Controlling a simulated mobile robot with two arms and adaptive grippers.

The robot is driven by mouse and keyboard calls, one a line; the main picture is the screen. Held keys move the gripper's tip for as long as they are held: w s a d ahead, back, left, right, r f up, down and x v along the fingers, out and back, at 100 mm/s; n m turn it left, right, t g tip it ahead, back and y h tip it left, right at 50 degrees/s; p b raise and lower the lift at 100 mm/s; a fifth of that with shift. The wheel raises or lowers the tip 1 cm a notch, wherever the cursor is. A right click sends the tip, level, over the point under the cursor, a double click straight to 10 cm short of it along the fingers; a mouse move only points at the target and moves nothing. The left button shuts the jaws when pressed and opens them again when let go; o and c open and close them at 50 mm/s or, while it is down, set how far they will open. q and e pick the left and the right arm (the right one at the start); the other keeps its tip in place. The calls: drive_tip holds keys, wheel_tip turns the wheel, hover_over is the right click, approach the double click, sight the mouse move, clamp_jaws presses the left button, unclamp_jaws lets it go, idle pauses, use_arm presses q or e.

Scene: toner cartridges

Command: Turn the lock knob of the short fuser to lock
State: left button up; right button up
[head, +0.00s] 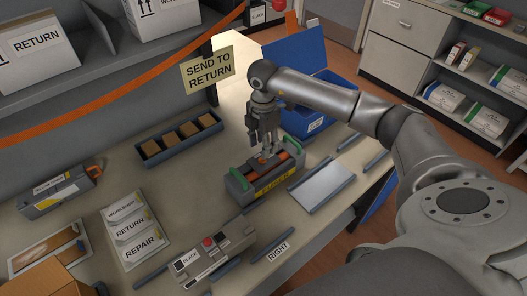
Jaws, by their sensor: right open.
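The short fuser (240,190) is a dark grey unit with green handles at its ends and a yellow FUSER label (275,184). It lies on the bench in the middle of the head view. Orange parts (284,155) show on its top. My right gripper (263,149) points down just over the top of the fuser, with its fingers open. The fingers cover part of the fuser's top, so I cannot make out the lock knob or how it is turned. I cannot tell whether the fingers touch the fuser. My left gripper is not in view.
A dark tray with brown blocks (179,138) lies behind left of the fuser. A blue open box (297,62) stands behind it. A pale plate (322,184) lies to the right. A BLACK cartridge (212,254) lies in front. Bench between is clear.

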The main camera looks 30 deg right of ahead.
wheel_tip(320, 180, up, 7)
idle(0.3)
idle(0.5)
